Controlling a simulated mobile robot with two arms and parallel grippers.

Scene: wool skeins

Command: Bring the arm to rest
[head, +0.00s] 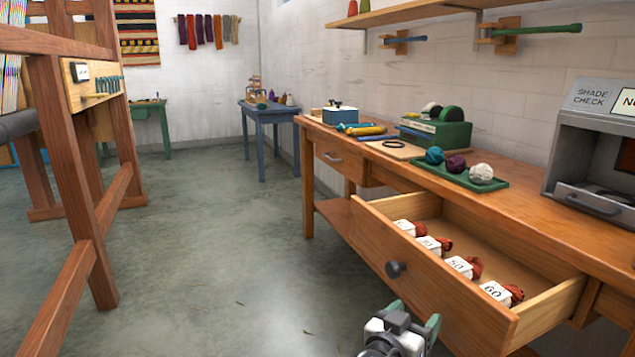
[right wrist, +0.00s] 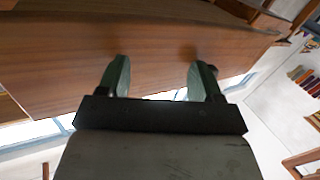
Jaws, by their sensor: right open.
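My right gripper (head: 412,318) is at the bottom of the head view, just in front of the open drawer (head: 440,285). Its two green fingers are apart with nothing between them. In the right wrist view the open fingers (right wrist: 158,80) point at the brown wooden drawer front (right wrist: 130,55). Several red-brown wool skeins with white number labels, one reading 60 (head: 497,292), lie in a row in the drawer. My left gripper is in neither view.
The wooden workbench (head: 530,200) carries a green tray (head: 490,184) with yarn balls, and a shade check box (head: 600,130) at right. A wooden loom frame (head: 85,170) stands at left. The grey floor (head: 220,250) between them is clear.

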